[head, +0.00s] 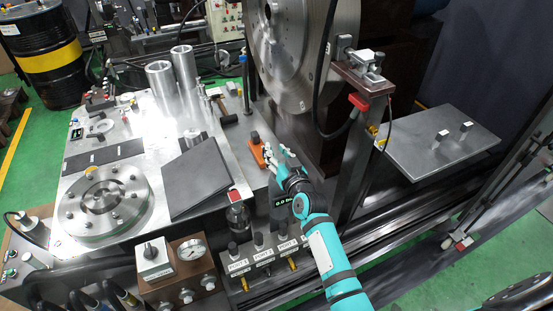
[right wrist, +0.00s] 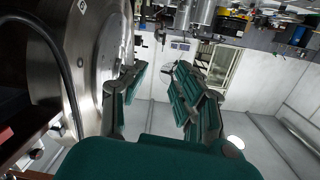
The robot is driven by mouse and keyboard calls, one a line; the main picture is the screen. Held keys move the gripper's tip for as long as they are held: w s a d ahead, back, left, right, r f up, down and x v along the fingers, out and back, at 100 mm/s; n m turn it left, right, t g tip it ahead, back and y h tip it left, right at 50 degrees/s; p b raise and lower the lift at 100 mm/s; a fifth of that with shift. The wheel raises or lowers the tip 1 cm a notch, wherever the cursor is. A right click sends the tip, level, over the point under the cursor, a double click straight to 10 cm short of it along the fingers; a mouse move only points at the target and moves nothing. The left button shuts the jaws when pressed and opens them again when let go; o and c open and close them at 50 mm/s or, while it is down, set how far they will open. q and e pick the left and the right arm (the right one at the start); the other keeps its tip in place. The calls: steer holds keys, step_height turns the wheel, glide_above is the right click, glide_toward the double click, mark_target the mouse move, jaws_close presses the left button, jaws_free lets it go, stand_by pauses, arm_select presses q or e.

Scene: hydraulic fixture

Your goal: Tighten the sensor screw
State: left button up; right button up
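A metal sensor-like block (head: 366,60) sits on top of a dark bracket post (head: 353,150), right of the large steel disc. A black cable with a red connector (head: 358,102) hangs beside it. I cannot make out a particular sensor screw at this size. My right gripper (head: 279,160) is in front of and below the disc, left of the post and apart from the block. In the right wrist view its teal-padded fingers (right wrist: 160,88) are spread with nothing between them. My left gripper is not in view.
The large steel disc (head: 292,45) stands close behind my right gripper; it also fills the left of the right wrist view (right wrist: 75,60). An orange tool-like object (head: 256,149) lies near the fingertips. A grey plate (head: 440,140) is at the right, and a labelled port block (head: 262,254) is below.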

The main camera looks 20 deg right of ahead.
steer(key=shift+s+a+f+g+y, duration=0.3)
steer(key=shift+s+f+g, duration=0.1)
steer(key=shift+s+f, duration=0.25)
steer(key=s+a+f+n+g+y, duration=0.1)
steer(key=s+f+n+g, duration=0.2)
steer(key=s, duration=0.6)
steer(key=s+a+f+g, duration=0.2)
steer(key=s+f+g, duration=0.2)
steer(key=s, duration=0.5)
steer(key=s+d+g+h, duration=0.2)
steer(key=s+g, duration=0.4)
steer(key=s, duration=1.4)
step_height(320, 180, down, 28)
steer(key=s+g, duration=0.1)
steer(key=s, duration=0.1)
steer(key=s+d+f+g, duration=0.1)
steer(key=s+d+f, duration=0.2)
steer(key=s+f, duration=1.1)
steer(key=shift+s+d+f+n, duration=0.15)
steer(key=shift+s+n, duration=0.25)
steer(key=shift+s, duration=0.55)
